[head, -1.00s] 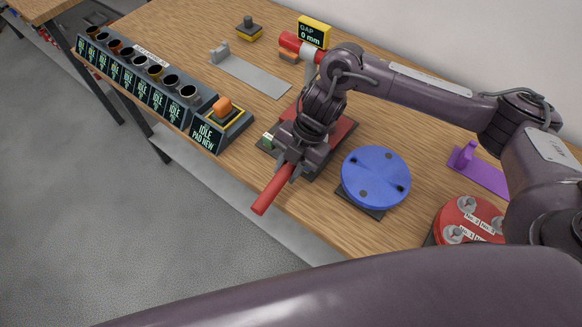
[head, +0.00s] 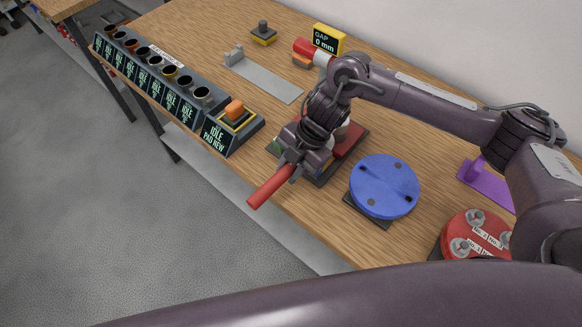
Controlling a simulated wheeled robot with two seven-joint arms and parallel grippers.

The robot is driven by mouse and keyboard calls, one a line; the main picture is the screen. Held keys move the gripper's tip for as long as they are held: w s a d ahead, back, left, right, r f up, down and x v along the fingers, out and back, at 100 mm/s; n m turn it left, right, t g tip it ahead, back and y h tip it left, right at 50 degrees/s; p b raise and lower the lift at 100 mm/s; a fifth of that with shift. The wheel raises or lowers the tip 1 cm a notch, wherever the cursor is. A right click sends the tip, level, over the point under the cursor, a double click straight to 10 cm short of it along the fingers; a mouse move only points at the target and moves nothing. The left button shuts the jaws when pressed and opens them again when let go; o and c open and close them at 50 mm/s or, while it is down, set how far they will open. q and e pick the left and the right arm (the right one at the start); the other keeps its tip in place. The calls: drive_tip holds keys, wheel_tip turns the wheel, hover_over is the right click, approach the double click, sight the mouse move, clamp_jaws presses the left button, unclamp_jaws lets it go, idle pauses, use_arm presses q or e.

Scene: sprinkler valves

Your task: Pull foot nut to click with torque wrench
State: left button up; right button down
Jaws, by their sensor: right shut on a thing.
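My right gripper (head: 291,166) is shut on the red handle (head: 270,187) of what appears to be the torque wrench. The handle sticks out past the table's front edge, toward the lower left. The gripper is over the front of a dark fixture with a red plate (head: 352,140). My wrist covers most of this fixture. The wrench head and the foot nut are hidden behind the gripper and wrist. My left gripper is not in view.
A row of black bins with green displays (head: 150,70) lines the left front edge, ending at an orange-button box (head: 235,112). A blue disc (head: 384,186) and a red disc (head: 476,235) stand right of the fixture. A yellow gap display (head: 328,39) reads 0 mm.

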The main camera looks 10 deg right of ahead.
drive_tip(key=shift+w+a+r+m, duration=0.1)
drive_tip(key=shift+w+a+m, duration=0.2)
drive_tip(key=shift+w, duration=0.15)
idle(0.5)
drive_tip(key=shift+w+a, duration=0.1)
drive_tip(key=shift+w, duration=0.1)
drive_tip(key=shift+s+d, duration=0.2)
drive_tip(key=shift+s, duration=0.15)
drive_tip(key=shift+s+d, duration=0.2)
drive_tip(key=shift+s, duration=0.05)
drive_tip(key=shift+s+n, duration=0.1)
drive_tip(key=shift+n, duration=0.3)
drive_tip(key=shift+r+p, duration=0.1)
drive_tip(key=shift+p, duration=0.2)
